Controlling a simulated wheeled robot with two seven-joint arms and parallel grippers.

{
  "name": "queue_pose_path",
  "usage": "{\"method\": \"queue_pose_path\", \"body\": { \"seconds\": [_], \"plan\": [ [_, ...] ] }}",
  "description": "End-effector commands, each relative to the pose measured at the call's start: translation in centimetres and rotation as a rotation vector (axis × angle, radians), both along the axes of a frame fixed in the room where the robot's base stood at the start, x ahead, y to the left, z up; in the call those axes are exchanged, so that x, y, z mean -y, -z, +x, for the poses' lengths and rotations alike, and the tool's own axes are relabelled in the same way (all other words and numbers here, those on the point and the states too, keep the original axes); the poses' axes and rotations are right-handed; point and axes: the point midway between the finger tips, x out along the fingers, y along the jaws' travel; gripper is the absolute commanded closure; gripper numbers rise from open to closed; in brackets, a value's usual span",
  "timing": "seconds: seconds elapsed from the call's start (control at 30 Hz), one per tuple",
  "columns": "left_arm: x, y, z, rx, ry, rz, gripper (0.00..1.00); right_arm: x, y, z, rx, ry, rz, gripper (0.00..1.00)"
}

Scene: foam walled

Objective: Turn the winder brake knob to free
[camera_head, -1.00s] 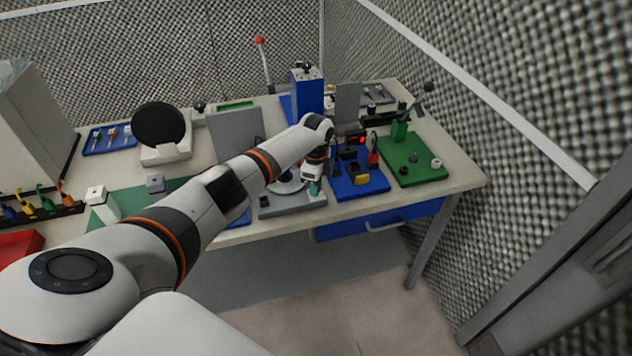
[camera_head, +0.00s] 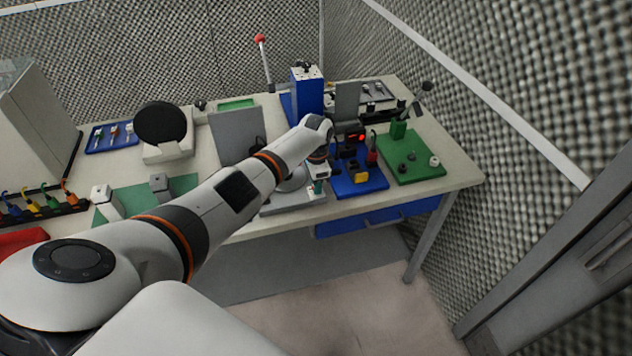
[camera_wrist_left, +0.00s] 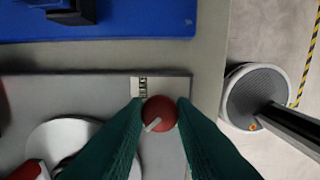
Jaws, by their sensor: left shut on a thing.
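The winder brake knob (camera_wrist_left: 160,108) is a round red knob with a white pointer line, which points toward the lower left in the left wrist view. It sits on the grey winder base (camera_wrist_left: 100,84), beside a small white label (camera_wrist_left: 143,87) too small to read. My left gripper (camera_wrist_left: 159,104) has its teal fingertips on either side of the knob, shut on it. In the head view the left gripper (camera_head: 318,187) is at the front right of the grey base (camera_head: 290,206), and the knob is hidden there. My right gripper is not in view.
A blue board (camera_head: 362,186) with several small parts is close to the right, and a green board (camera_head: 418,174) lies beyond it. A grey upright panel (camera_head: 237,137) stands behind the winder. The table's front edge is close to the gripper.

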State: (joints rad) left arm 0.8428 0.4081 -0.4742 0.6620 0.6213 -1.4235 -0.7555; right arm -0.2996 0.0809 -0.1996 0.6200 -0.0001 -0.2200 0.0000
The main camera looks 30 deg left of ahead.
Motion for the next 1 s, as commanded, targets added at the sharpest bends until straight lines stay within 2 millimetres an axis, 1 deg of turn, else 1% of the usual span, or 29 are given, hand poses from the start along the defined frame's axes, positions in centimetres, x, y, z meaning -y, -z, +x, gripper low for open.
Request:
{"method": "queue_pose_path", "body": {
  "seconds": [0.43,0.47,0.5,0.57,0.87,1.0],
  "plan": [
    [0.0,-0.2,0.1,0.004,-0.010,0.000,1.00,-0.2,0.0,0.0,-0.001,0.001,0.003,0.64],
    [0.0,-0.2,0.1,0.004,-0.010,0.000,0.72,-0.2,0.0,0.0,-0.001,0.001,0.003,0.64],
    [0.0,-0.2,0.1,0.004,-0.010,0.000,0.66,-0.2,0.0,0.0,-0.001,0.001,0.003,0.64],
    [0.0,-0.1,0.1,0.004,-0.010,0.000,0.56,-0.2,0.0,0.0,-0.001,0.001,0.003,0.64],
    [0.0,-0.1,0.1,0.001,-0.008,0.000,0.55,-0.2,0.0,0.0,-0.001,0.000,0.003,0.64],
    [0.0,-1.1,0.1,0.003,-0.007,0.000,0.55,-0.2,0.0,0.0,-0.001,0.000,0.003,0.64]
  ]
}}
